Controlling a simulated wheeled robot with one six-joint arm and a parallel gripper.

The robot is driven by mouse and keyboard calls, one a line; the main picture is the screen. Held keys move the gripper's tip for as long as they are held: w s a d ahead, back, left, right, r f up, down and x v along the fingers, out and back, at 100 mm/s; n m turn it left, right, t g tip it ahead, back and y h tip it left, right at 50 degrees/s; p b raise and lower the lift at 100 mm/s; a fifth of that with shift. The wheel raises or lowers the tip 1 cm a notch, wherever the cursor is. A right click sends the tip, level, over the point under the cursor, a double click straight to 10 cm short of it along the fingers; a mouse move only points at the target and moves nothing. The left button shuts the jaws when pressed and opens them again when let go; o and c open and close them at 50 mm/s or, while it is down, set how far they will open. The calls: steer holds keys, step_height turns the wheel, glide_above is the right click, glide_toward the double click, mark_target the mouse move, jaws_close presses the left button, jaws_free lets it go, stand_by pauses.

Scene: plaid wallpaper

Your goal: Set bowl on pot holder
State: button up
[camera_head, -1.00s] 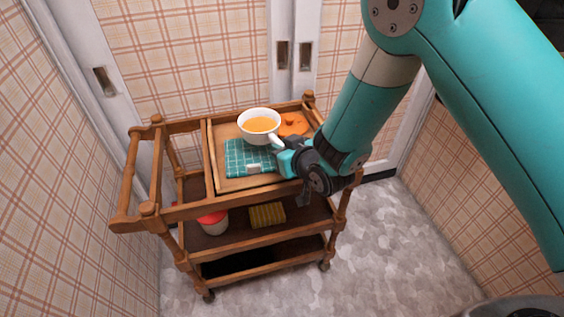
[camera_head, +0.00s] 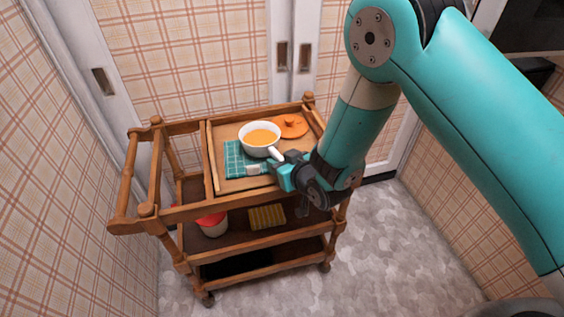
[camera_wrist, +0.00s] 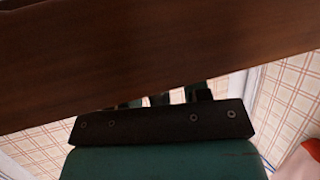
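The bowl (camera_head: 260,141) is white, with a handle and orange contents, and looks level in the head view. It is over the right part of the teal checked pot holder (camera_head: 235,160), hiding some of it. I cannot tell whether the bowl touches the cloth. My gripper (camera_head: 277,160) is at the bowl's handle on the front right and appears shut on it; the fingertips are hard to make out. In the wrist view a brown wooden board covers most of my gripper's fingers, and the bowl is not visible.
The wooden tray (camera_head: 213,165) sits on top of a wooden cart (camera_head: 181,213). An orange lid (camera_head: 291,126) lies at the tray's back right. A red-lidded jar (camera_head: 213,224) and a yellow cloth (camera_head: 267,217) are on the shelf below. Plaid walls and white doors stand close behind.

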steer(key=shift+r, duration=0.1)
steer(key=shift+s+d+r, duration=0.1)
steer(key=shift+s+d, duration=0.05)
steer(key=s+d+r+g+h+b, duration=0.1)
steer(key=s+d+r+g, duration=0.2)
steer(key=s, duration=0.6)
steer(key=s+d+r+g+h+b, duration=0.1)
steer(key=s+d+r+g+b, duration=0.1)
steer(key=s+d+r+g, duration=0.2)
steer(key=s+d+r+g+h+b, duration=0.1)
steer(key=s+d+r+g, duration=0.3)
steer(key=s+r, duration=0.9)
steer(key=s+d, duration=0.1)
steer(key=d, duration=0.2)
steer(key=shift+s+d+b, duration=0.35)
steer(key=shift+s+d, duration=0.05)
steer(key=shift+o, duration=0.2)
steer(key=shift+a, duration=0.1)
